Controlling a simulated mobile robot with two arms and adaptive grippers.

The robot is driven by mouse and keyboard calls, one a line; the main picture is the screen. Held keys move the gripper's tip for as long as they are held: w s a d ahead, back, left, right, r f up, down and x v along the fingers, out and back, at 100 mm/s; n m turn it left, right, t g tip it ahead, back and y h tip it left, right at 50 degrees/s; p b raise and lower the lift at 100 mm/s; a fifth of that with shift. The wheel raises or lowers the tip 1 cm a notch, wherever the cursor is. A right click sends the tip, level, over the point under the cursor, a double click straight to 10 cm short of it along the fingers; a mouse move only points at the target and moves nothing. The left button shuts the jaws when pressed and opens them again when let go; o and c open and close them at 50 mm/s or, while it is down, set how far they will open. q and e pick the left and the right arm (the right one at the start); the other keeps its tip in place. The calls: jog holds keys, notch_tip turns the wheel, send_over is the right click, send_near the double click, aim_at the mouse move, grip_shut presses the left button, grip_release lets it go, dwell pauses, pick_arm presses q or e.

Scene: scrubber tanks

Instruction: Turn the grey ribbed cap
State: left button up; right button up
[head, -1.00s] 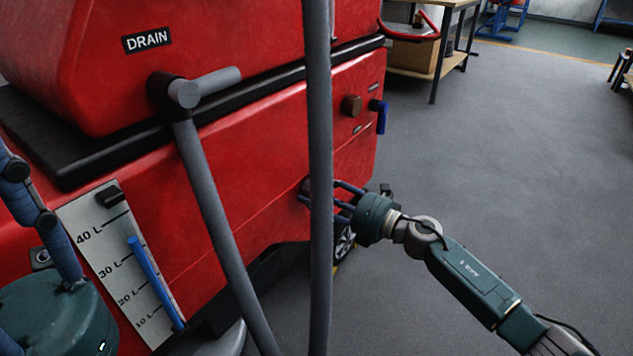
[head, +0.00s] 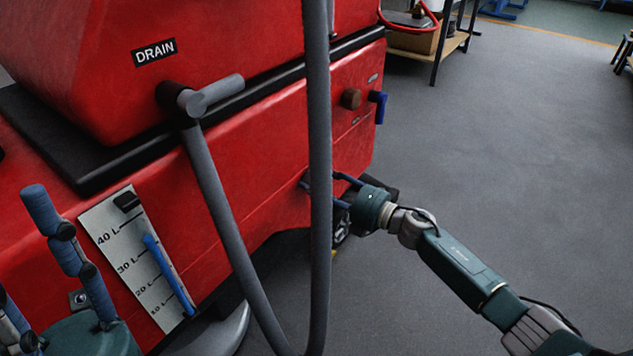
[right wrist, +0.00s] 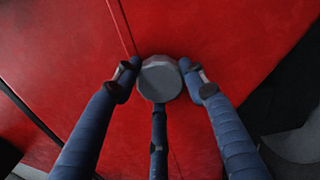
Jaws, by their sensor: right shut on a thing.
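The grey cap (right wrist: 160,80) sits on the red machine's side in the right wrist view, its round, faceted face towards the camera. My right gripper (head: 338,188) is shut on it, with blue fingers on its left and right and a third below. In the head view the cap is hidden behind the grey hose and my fingers. My left gripper (head: 55,260) is at the lower left of the head view, its blue fingers spread and empty, beside the level scale.
A grey hose (head: 319,150) hangs in front of my right fingers. A drain elbow (head: 200,98), level scale (head: 120,235), brown knob (head: 351,98) and blue lever (head: 380,106) are on the red machine (head: 265,200).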

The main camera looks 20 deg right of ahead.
jog(key=shift+w+d+r, duration=0.3)
jog(key=shift+d, duration=0.05)
jog(key=o, duration=1.2)
jog(key=shift+c, duration=0.2)
jog(key=shift+s+f, duration=0.1)
jog(key=shift+f, duration=0.05)
jog(key=shift+a, duration=0.1)
jog(key=v, duration=1.2)
